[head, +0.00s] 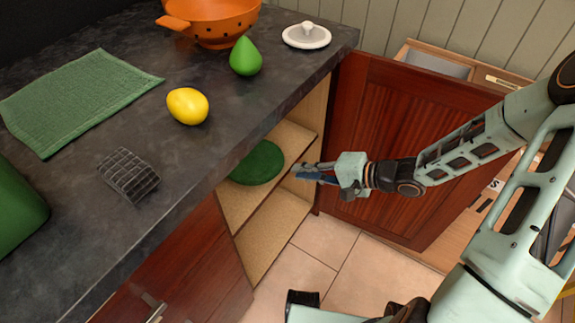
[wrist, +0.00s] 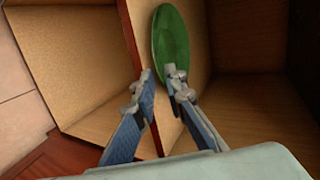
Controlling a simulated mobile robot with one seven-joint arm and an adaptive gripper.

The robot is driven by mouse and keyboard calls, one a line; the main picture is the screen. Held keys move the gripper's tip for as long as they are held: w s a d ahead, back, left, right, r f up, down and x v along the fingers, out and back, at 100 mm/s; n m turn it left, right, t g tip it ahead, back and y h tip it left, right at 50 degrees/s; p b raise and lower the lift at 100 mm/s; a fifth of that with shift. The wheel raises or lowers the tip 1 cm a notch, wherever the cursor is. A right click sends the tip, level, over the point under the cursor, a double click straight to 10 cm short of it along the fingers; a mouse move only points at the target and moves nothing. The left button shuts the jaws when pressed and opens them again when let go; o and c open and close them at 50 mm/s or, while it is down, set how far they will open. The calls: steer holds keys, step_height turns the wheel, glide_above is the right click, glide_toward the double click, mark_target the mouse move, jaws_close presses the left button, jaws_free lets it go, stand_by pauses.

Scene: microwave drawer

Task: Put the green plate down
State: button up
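The green plate (head: 257,163) lies on the shelf inside the open cabinet under the counter. The counter edge hides part of it in the head view. My gripper (head: 300,171) is at the cabinet opening, to the right of the plate, with a gap between them. In the wrist view the plate (wrist: 172,40) lies on the shelf just beyond the fingertips. The two fingers (wrist: 158,82) stand apart with nothing visible held between them. The near rim of the plate shows close to the right fingertip; whether they touch is unclear.
The open red-brown cabinet door (head: 385,145) stands behind my arm. Another wooden door (head: 190,270) is at the lower left. A lower cabinet compartment (head: 275,225) appears empty. The counter (head: 110,205) holds a lemon (head: 188,106), a pear (head: 246,57), an orange colander (head: 212,20) and a green cloth (head: 75,100).

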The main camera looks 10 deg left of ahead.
steer(key=p+v, duration=0.1)
steer(key=v, duration=0.3)
steer(key=shift+s+d, duration=0.1)
stand_by(0.3)
